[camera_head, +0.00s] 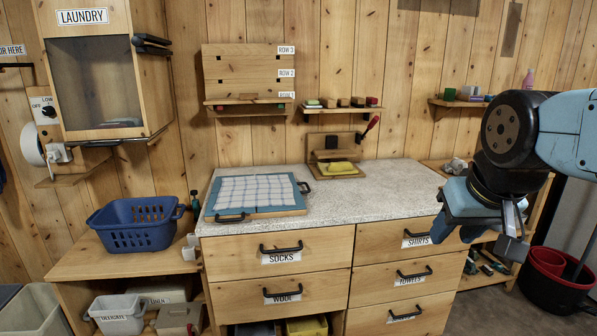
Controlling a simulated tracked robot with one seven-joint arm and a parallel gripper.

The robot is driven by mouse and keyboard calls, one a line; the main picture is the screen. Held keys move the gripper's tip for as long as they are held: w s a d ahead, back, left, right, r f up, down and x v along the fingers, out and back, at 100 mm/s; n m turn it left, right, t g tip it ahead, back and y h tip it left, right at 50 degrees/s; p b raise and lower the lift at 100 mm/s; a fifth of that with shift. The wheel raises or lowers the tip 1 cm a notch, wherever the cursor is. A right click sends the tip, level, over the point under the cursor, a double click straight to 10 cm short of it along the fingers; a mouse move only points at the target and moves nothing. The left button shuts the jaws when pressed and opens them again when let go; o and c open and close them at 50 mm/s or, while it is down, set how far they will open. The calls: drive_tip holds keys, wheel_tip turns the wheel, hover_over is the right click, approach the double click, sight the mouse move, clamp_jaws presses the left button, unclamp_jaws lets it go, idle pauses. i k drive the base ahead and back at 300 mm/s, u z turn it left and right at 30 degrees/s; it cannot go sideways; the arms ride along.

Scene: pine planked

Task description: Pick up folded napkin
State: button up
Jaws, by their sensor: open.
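A small yellow folded cloth (340,167), which may be the napkin, lies on a low wooden stand (329,150) at the back of the speckled counter. A white and blue checked cloth (252,189) lies flat on a blue tray (221,206) to its left; I cannot tell for certain which is the napkin. My gripper (512,238) hangs at the right, in front of the counter's right end, well apart from both cloths. It is open, with nothing seen in it. Its fingers are partly hidden by its own body.
A red-handled lever (371,125) rises beside the stand. A small shelf (340,110) with several blocks hangs above. A blue basket (131,231) stands at the left. Drawer handles (281,249) stick out in front.

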sight(341, 168)
drive_tip(key=u, duration=0.95)
drive_tip(key=i, duration=1.7)
